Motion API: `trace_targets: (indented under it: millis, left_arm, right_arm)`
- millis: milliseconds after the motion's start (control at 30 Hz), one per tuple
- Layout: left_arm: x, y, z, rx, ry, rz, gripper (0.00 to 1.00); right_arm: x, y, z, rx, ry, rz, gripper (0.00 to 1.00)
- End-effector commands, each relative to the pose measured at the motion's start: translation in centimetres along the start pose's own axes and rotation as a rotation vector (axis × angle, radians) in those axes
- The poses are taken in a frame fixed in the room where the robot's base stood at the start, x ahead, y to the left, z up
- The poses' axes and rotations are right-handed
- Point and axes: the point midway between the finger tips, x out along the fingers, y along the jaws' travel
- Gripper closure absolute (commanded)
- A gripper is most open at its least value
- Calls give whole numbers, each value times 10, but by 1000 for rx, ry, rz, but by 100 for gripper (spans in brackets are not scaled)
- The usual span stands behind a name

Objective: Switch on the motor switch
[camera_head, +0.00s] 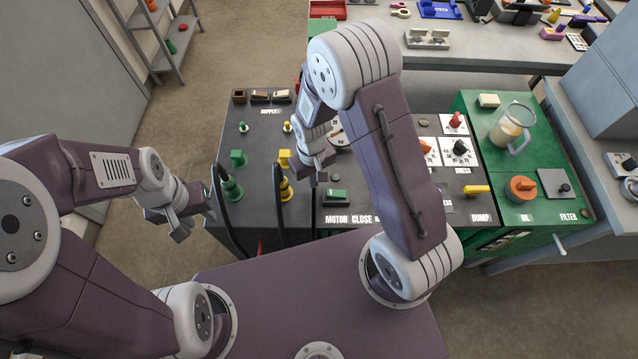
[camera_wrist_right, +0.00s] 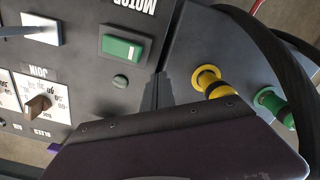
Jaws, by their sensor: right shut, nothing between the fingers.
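The motor switch (camera_head: 335,194) is a green rocker on the dark cart top, above a white MOTOR label. My right gripper (camera_head: 322,174) hangs above the panel, just beyond the switch in the head view. In its wrist view the gripper (camera_wrist_right: 157,92) is shut and empty, apart from the switch. My left gripper (camera_head: 190,226) is off the cart's left edge; its finger gap is unclear.
Yellow (camera_head: 285,160) and green (camera_head: 233,187) hose fittings with black hoses stand left of the switch. A JOIN dial (camera_wrist_right: 38,104) lies farther left in the wrist view. A green unit (camera_head: 530,216) stands at right.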

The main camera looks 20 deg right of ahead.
Motion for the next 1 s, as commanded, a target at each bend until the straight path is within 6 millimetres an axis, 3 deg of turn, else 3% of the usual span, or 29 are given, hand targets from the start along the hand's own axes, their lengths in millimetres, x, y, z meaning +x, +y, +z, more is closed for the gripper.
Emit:
trace_targets:
  millis: [1000]
  left_arm:
    - [12, 0, 1, 0, 0, 0, 64]
  right_arm:
    - [16, 0, 0, 0, 1, 0, 100]
